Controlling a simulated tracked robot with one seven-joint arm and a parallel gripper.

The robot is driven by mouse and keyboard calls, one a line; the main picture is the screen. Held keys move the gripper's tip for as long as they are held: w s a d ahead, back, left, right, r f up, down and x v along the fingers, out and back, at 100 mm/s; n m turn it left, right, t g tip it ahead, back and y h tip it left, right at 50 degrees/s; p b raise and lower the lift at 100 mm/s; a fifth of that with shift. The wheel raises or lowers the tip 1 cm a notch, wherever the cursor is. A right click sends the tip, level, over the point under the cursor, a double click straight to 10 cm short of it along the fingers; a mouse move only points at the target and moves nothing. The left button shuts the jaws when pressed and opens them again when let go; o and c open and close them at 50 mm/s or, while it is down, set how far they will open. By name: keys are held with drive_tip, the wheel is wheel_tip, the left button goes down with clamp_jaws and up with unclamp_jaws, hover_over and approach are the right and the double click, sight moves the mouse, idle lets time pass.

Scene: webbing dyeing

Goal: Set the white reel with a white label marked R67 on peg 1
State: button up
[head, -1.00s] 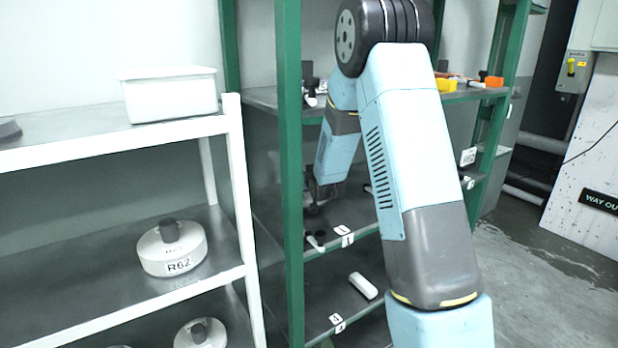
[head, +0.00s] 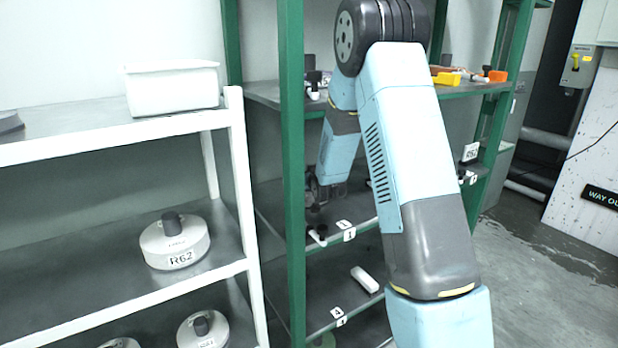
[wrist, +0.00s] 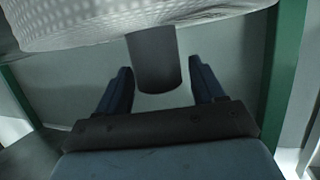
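In the wrist view, a white, woven-textured reel (wrist: 70,22) fills the top, its label not visible. Its dark grey knob (wrist: 155,60) hangs between the two fingers of my gripper (wrist: 163,80). The fingers stand apart, with a visible gap at the right of the knob. In the head view, my gripper (head: 317,192) is low inside the green rack, partly dark and hard to make out. Below it, a short white-tipped peg (head: 318,235) shows beside a label marked 1 (head: 349,234). I cannot make out the held-near reel in the head view.
A white shelf (head: 60,320) at left holds a reel marked R62 (head: 175,243), lower reels (head: 202,330) and a white bin (head: 172,90). A green post (head: 292,170) stands close beside my gripper. A white block (head: 364,279) lies on the lower rack shelf. Floor at right is clear.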

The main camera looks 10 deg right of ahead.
drive_tip(key=shift+o, duration=0.8)
drive_tip(key=s+r+g, duration=0.2)
drive_tip(key=s+r, duration=0.3)
drive_tip(key=s, duration=0.4)
drive_tip(key=s+d+r+g+h, duration=0.1)
drive_tip(key=s+r, duration=0.4)
drive_tip(key=s, duration=0.4)
drive_tip(key=s+r+g, duration=0.2)
drive_tip(key=s+r, duration=0.3)
drive_tip(key=s, duration=0.4)
drive_tip(key=s+r+g, duration=0.2)
drive_tip(key=s, duration=0.9)
drive_tip(key=s+r+g, duration=0.2)
drive_tip(key=s+r, duration=0.1)
drive_tip(key=s, duration=0.8)
drive_tip(key=shift+s+a+m, duration=0.15)
drive_tip(key=shift+a+m, duration=0.1)
drive_tip(key=shift+m, duration=0.05)
